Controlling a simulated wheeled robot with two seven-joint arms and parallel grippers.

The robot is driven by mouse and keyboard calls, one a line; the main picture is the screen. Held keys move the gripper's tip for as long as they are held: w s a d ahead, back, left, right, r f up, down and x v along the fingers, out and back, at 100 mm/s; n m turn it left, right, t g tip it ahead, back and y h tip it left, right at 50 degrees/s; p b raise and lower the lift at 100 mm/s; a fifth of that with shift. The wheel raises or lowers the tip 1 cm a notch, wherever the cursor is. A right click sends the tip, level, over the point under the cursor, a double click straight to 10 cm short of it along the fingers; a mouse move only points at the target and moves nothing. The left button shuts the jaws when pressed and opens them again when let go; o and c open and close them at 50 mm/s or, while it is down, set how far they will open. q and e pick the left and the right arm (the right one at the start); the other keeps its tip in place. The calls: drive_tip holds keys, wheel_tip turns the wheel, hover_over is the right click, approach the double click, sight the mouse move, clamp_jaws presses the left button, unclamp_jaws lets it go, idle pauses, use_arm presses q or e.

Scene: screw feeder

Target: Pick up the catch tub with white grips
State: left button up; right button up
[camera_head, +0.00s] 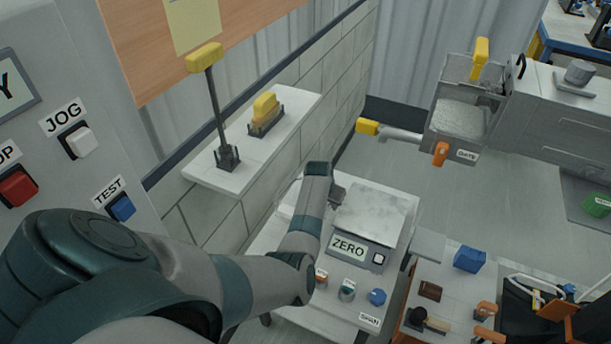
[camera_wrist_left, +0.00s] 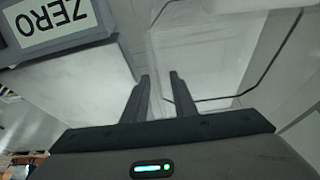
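A clear, see-through tub (camera_wrist_left: 215,60) with thin dark edge lines fills the upper right of the left wrist view. In the head view, only a faint clear outline (camera_head: 288,192) shows beside my left forearm, which hides most of that spot. I cannot clearly make out white grips on it. My left gripper (camera_wrist_left: 160,95) has its two fingers apart with nothing clearly between them. It points toward the near side of the tub; I cannot tell whether it touches. In the head view, the left gripper (camera_head: 338,194) is beside the scale's metal plate.
The scale (camera_head: 350,250) marked ZERO stands right of my left gripper. A wall shelf (camera_head: 215,175) holds yellow-handled tools. A control panel (camera_head: 60,90) is at left. A low table (camera_head: 430,245) with a blue block (camera_head: 469,259) and a black object (camera_head: 520,320) with pale bars are at lower right.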

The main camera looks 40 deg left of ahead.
use_arm(q)
drive_tip(key=shift+f, duration=0.25)
idle(0.5)
clamp_jaws()
